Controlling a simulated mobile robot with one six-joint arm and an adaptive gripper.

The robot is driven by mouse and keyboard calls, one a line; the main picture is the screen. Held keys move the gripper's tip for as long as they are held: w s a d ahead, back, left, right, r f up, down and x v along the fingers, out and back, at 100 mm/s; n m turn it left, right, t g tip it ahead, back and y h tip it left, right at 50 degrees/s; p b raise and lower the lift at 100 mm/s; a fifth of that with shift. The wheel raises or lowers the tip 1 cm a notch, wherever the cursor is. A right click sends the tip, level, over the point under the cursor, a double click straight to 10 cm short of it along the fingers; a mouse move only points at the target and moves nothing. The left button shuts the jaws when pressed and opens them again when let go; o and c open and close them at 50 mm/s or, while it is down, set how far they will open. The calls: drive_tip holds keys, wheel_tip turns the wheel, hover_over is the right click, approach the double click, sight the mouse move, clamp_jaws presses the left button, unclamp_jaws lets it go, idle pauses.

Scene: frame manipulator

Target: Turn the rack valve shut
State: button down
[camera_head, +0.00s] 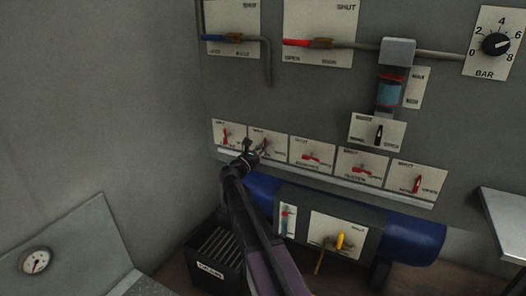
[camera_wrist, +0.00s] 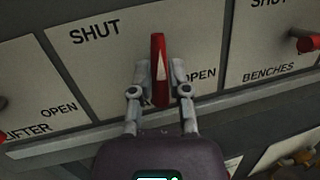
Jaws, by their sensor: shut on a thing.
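In the wrist view a red valve handle (camera_wrist: 157,48) with a white pointer mark stands nearly upright on a pale plate (camera_wrist: 100,62). SHUT is printed at the plate's upper left and OPEN at its right. My gripper (camera_wrist: 161,80) has a finger on each side of the handle's lower part and is shut on it. My gripper hides where a valve name might be, so I cannot read it. In the head view my gripper (camera_head: 260,152) is at the second plate from the left in a row of valve plates.
The neighbouring BENCHES valve (camera_wrist: 306,42) is close on the right, and a plate ending in "IFTER" (camera_wrist: 30,120) is on the left. A ledge (camera_head: 330,182) runs under the row. Below are a blue tank (camera_head: 414,238) and a black crate (camera_head: 214,262). A gauge panel (camera_head: 40,262) stands at left.

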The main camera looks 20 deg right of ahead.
drive_tip(key=shift+s+d+n, duration=0.1)
drive_tip(key=shift+d+n, duration=0.05)
drive_tip(key=shift+n, duration=0.55)
drive_tip(key=c, duration=0.7)
unclamp_jaws()
drive_tip(key=shift+o, duration=0.6)
